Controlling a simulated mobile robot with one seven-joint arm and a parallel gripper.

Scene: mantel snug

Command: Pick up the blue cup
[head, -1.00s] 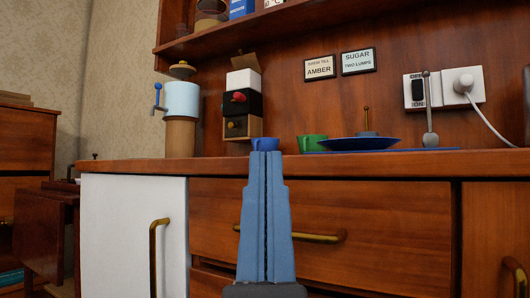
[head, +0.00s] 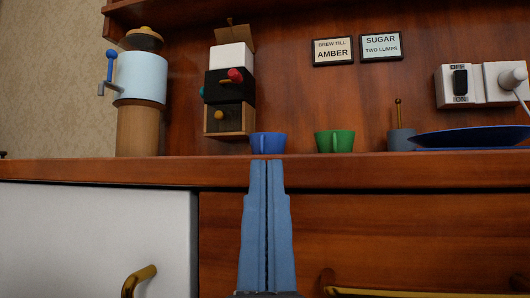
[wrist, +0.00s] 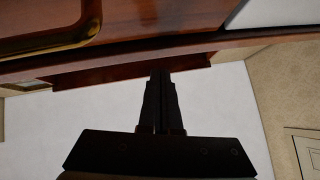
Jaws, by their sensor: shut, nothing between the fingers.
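The blue cup (head: 268,143) stands upright near the front edge of the wooden counter in the head view. The fingertips look nearer to me than the cup, and I see no contact. In the wrist view my gripper (wrist: 161,73) shows as a dark shape, and the cup is not visible there.
A green cup (head: 335,141) stands right of the blue one. A coffee grinder (head: 140,90) and a stack of small boxes (head: 230,90) stand left. A blue plate (head: 470,137) and a grey pot (head: 401,139) are at right. The counter edge (head: 350,172) runs across, above brass-handled drawers.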

